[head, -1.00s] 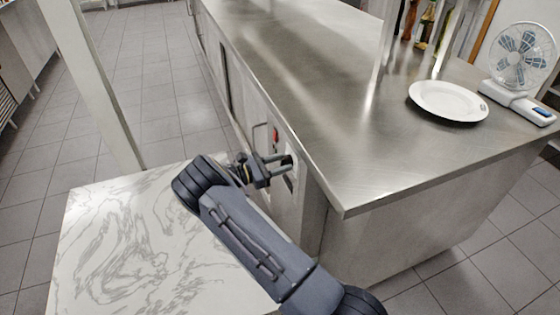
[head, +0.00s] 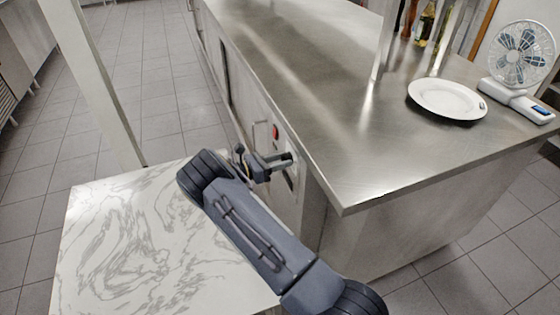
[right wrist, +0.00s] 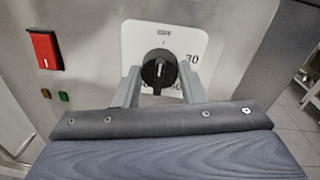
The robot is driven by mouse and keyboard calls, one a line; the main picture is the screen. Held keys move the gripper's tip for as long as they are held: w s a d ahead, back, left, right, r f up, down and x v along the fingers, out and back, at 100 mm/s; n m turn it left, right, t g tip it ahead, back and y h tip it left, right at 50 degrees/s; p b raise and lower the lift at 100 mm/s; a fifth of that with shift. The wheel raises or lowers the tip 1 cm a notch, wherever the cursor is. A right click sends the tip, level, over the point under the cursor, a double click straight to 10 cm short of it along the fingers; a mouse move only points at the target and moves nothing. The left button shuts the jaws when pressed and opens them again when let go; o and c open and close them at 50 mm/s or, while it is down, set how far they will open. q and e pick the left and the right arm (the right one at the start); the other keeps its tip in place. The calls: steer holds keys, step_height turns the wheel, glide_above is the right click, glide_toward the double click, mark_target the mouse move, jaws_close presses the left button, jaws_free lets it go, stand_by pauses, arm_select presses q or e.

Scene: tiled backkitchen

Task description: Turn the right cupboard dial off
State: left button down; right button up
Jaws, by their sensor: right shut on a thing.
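The cupboard dial is a black round knob (right wrist: 160,70) on a white plate (right wrist: 190,40) with printed marks, in the right wrist view. The word at the plate's top is too small to read for certain. The knob's pale pointer line runs roughly up and down. My right gripper (right wrist: 158,84) has its two grey fingers on either side of the knob, shut on it. In the head view my right gripper (head: 283,160) reaches the side of the steel counter, and the dial is mostly hidden behind it. My left gripper is not in view.
A red switch (right wrist: 45,50) sits left of the dial, with small amber and green lamps below it. The steel counter (head: 330,110) carries a white plate (head: 447,98) and a fan (head: 520,60). A marble-patterned top (head: 130,240) lies below my right arm.

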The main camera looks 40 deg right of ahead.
steer(key=o, duration=1)
steer(key=b+v, duration=0.1)
steer(key=v, duration=0.6)
steer(key=shift+w+a, duration=0.1)
steer(key=shift+a, duration=0.3)
